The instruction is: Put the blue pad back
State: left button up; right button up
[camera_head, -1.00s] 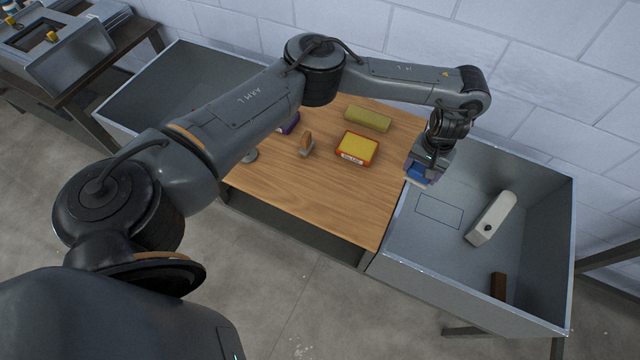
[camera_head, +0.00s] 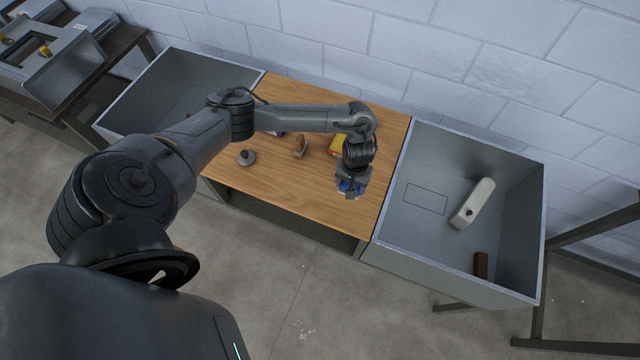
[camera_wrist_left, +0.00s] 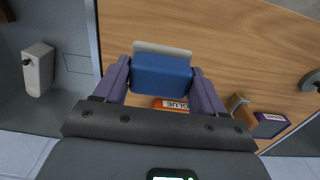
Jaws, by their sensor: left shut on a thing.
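The blue pad (camera_wrist_left: 162,75) is a blue block with a pale grey plate along one edge. My left gripper (camera_wrist_left: 163,82) is shut on it, with a purple finger on each side, in the left wrist view. In the head view my left gripper (camera_head: 352,184) is over the front right part of the wooden table (camera_head: 300,195), and the pad shows only as a bit of blue. Whether the pad touches the table I cannot tell. My right gripper is not in view.
A yellow-and-orange box (camera_head: 336,146), a brown-handled tool (camera_head: 300,147) and a grey knob (camera_head: 246,158) are on the table. Another bin (camera_head: 165,85) stands left.

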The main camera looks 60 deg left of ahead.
pick_arm(q)
jog(key=s+a+f, duration=0.2)
jog(key=a, duration=0.1)
jog(key=s+a+f, duration=0.2)
jog(key=a, duration=0.1)
jog(key=s+a+f, duration=0.2)
jog(key=a, duration=0.1)
jog(key=shift+f+p, duration=0.3)
jog(key=shift+f, duration=2)
jog(key=o, duration=1)
jog(key=shift+f, duration=0.1)
